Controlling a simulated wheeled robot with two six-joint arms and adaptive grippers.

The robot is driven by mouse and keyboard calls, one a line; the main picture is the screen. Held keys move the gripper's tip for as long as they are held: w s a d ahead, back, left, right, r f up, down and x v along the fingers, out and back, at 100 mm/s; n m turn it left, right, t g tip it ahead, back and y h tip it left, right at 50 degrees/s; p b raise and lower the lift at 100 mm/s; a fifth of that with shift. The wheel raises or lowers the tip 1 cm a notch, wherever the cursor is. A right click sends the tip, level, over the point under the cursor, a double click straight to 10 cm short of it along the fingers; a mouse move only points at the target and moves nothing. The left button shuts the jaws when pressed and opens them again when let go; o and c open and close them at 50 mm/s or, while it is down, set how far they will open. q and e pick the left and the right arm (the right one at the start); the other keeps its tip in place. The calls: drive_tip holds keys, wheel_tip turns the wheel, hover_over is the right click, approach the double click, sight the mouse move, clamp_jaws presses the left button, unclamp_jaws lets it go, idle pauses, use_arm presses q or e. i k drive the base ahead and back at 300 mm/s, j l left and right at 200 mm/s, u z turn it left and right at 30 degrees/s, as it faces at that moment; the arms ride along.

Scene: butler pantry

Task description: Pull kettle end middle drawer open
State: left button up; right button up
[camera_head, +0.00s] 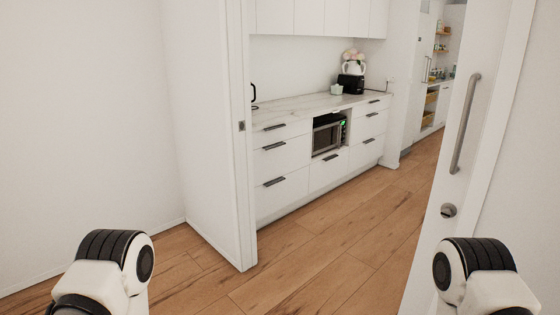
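A white drawer bank under a marble-look counter (310,103) stands beyond a doorway. Its left stack has a top drawer, a middle drawer (285,158) and a bottom drawer (285,195), all shut, with dark bar handles. The right stack also has a shut middle drawer (371,124). A dark curved handle (253,93) shows at the counter's left end; the door frame hides the rest, so I cannot tell whether it is the kettle. Only parts of my two arms show at the bottom corners, well short of the drawers. Neither gripper is visible.
A white door frame (240,190) stands left of the opening, and a white door (465,140) with a long metal handle stands right. Wooden floor (310,250) is clear between. A microwave (328,134) sits between the drawer stacks. A black appliance (351,83) stands on the counter.

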sight(272, 162)
drive_tip(key=i, duration=2.55)
drive_tip(key=i+z, duration=0.2)
drive_tip(key=i, duration=0.25)
drive_tip(key=i+j+z, duration=0.15)
drive_tip(key=i, duration=0.3)
drive_tip(key=i+j+z, duration=0.2)
drive_tip(key=i, duration=0.25)
drive_tip(key=i+j+z, duration=0.15)
drive_tip(key=i, duration=0.3)
